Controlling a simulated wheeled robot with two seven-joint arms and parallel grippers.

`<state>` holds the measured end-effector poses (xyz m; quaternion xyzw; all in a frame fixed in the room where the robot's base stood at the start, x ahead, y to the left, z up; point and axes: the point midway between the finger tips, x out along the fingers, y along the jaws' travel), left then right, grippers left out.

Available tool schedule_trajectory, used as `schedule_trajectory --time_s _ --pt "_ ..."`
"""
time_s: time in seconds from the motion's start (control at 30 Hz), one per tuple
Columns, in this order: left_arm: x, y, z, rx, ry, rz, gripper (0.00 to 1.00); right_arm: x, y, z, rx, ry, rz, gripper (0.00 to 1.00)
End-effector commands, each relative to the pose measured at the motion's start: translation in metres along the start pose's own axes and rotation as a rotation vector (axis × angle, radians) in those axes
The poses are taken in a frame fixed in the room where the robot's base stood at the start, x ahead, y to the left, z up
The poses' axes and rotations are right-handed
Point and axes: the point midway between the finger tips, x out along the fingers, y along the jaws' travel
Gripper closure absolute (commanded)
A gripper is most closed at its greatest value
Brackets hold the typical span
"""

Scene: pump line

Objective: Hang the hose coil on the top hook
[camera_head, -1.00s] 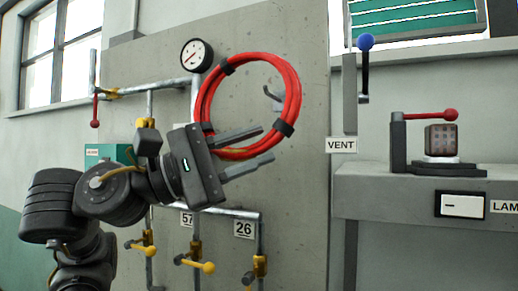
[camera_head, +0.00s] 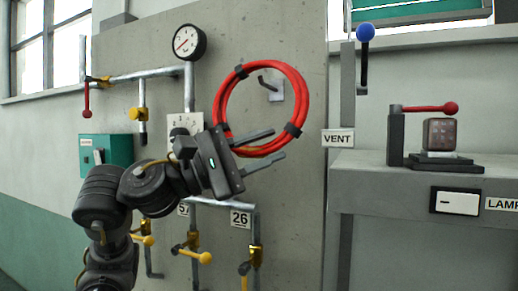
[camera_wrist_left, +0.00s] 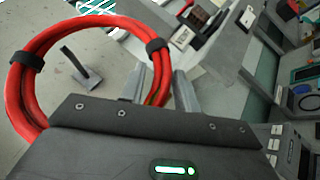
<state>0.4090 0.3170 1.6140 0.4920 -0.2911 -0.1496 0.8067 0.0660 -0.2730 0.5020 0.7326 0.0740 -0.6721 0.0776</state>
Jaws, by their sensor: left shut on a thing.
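The hose coil (camera_head: 303,100) is a red ring with black bands. It is held upright in front of the grey panel. My left gripper (camera_head: 278,144) is shut on its lower right part, with a finger on either side of the hose. The coil also shows in the left wrist view (camera_wrist_left: 22,95). A grey hook (camera_head: 268,84) on a small plate shows through the ring, near its upper part. The hook also shows inside the ring in the left wrist view (camera_wrist_left: 76,65). I cannot tell whether the coil touches it. My right gripper is out of view.
A pressure gauge (camera_head: 188,42), pipes and yellow-handled valves (camera_head: 196,256) are on the panel at left. A VENT label (camera_head: 338,138) and a blue-knobbed lever (camera_head: 364,40) are right of the panel. A grey ledge (camera_head: 400,190) bears a red-handled device (camera_head: 430,108).

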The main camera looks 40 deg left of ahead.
Motion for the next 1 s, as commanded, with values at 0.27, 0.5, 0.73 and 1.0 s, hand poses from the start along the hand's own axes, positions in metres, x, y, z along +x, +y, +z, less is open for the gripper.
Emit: schedule_trajectory --time_s 0.27,0.5,0.73,1.0 --pt "0.01 0.001 -0.015 -0.002 -0.001 0.002 1.0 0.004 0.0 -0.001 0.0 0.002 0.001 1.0" --pt "0.018 0.003 -0.028 -0.003 0.0 0.002 1.0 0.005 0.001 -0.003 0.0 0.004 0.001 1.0" --pt "0.021 -0.003 -0.039 0.0 -0.001 0.002 1.0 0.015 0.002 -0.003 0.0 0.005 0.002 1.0" --pt "0.022 -0.006 -0.044 0.001 -0.001 0.002 1.0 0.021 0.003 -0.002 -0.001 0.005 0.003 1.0"
